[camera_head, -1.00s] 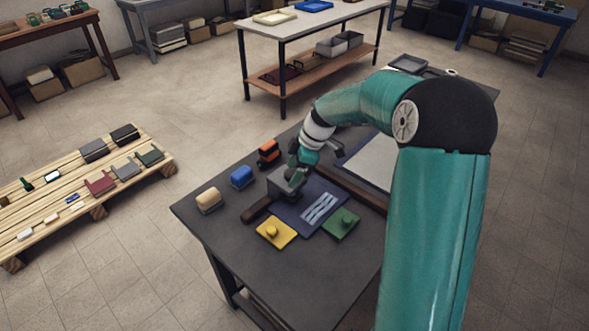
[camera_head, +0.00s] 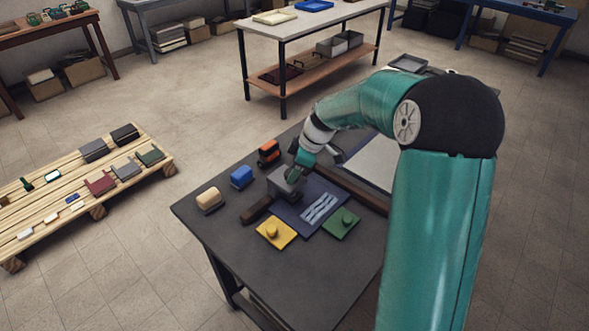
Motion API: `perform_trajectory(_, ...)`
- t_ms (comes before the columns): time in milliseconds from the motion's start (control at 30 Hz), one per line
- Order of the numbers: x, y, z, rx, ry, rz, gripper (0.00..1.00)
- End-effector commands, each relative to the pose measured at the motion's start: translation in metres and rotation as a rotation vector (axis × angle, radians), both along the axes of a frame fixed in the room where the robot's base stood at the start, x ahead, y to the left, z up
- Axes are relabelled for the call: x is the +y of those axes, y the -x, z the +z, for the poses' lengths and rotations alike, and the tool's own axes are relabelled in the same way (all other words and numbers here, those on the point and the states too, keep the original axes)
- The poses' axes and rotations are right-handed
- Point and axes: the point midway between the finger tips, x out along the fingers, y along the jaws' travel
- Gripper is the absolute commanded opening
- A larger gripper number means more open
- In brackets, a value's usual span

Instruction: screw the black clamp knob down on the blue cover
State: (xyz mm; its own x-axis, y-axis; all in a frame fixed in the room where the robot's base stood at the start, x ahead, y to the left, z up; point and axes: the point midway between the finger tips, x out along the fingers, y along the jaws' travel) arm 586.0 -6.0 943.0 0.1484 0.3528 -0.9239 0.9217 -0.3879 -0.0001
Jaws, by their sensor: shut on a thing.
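The dark blue cover (camera_head: 291,216) lies flat on the dark table, with pale blue strips on it. A grey block (camera_head: 279,187) stands at its upper left edge. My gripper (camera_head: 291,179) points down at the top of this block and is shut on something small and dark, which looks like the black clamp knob. The fingers and wrist hide most of the knob, and its thread cannot be made out. I cannot tell how far down the knob sits.
A yellow plate (camera_head: 276,233) and a green plate (camera_head: 341,223), each with a knob, lie in front. Blue (camera_head: 242,177), orange (camera_head: 269,152) and cream (camera_head: 209,199) blocks stand left. A dark brown bar (camera_head: 359,191) runs behind the cover. The table's front is clear.

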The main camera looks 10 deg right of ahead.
Motion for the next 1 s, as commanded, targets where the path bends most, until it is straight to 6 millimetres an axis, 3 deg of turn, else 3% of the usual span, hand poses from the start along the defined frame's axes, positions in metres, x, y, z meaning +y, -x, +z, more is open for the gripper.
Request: perform_trajectory(1000, 0.0067, 0.0040, 0.0004, -0.002, 0.002, -0.944, 0.20)
